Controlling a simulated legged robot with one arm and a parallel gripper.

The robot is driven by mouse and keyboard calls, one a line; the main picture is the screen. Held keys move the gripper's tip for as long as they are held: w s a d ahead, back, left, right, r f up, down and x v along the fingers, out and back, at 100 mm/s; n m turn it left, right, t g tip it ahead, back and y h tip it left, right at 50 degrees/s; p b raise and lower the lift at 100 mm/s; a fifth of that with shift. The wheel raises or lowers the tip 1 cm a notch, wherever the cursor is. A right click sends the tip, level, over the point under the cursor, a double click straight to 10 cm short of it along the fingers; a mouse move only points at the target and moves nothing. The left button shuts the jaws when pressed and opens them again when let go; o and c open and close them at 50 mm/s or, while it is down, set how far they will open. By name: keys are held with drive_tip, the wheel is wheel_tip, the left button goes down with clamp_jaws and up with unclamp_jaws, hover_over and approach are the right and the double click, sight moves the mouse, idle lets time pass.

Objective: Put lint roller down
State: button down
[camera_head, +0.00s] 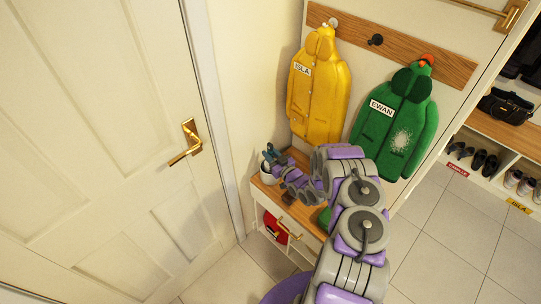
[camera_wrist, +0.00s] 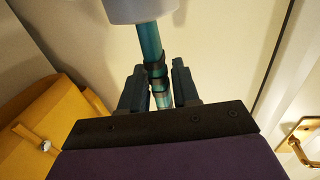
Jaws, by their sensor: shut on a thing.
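The lint roller has a teal handle with dark bands and a pale grey-white head. It shows in the wrist view (camera_wrist: 150,42). My gripper (camera_wrist: 158,76) is shut on the handle, with a dark finger on each side. The roller's head points away from the gripper, toward the top of the picture. In the head view my gripper (camera_head: 274,155) is small, above the far left end of the wooden bench (camera_head: 310,219). A white rounded shape shows just below it there; I cannot tell whether this is the roller's head or a separate container.
A yellow coat (camera_head: 319,88) and a green coat (camera_head: 396,122) hang from a wooden peg rail (camera_head: 445,67) above the bench. A white door with a brass handle (camera_head: 188,142) is at left. Shoe cubbies (camera_head: 492,183) are at right. Tiled floor (camera_head: 450,225) is clear.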

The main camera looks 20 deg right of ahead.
drive_tip(key=shift+d, duration=0.1)
drive_tip(key=c, duration=1.2)
unclamp_jaws()
drive_tip(key=o, duration=0.4)
drive_tip(key=shift+a, duration=0.2)
drive_tip(key=shift+s+d, duration=0.1)
